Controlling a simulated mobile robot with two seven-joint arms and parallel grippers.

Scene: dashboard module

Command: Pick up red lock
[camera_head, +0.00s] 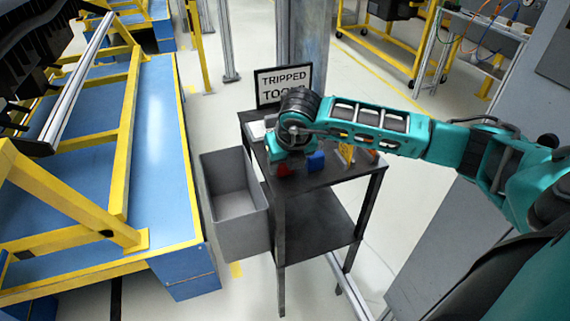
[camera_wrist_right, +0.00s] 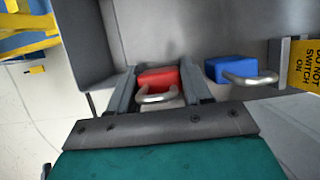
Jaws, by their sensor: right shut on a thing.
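The red lock (camera_wrist_right: 158,80) is a red padlock with a silver shackle, seen between the fingers of my right gripper (camera_wrist_right: 160,92) in the right wrist view. The fingers are shut on it, one on each side. In the head view only a small part of the red lock (camera_head: 283,170) shows below my right gripper (camera_head: 284,160), at the small dark table. I cannot tell whether the lock touches the tabletop. My left gripper is not in view.
A blue lock (camera_head: 316,160) lies just right of the red one. Yellow tags (camera_head: 346,152) stand farther right. A "TRIPPED TOOLS" sign (camera_head: 284,84) stands at the back of the table (camera_head: 340,174). A grey bin (camera_head: 238,222) adjoins its left side.

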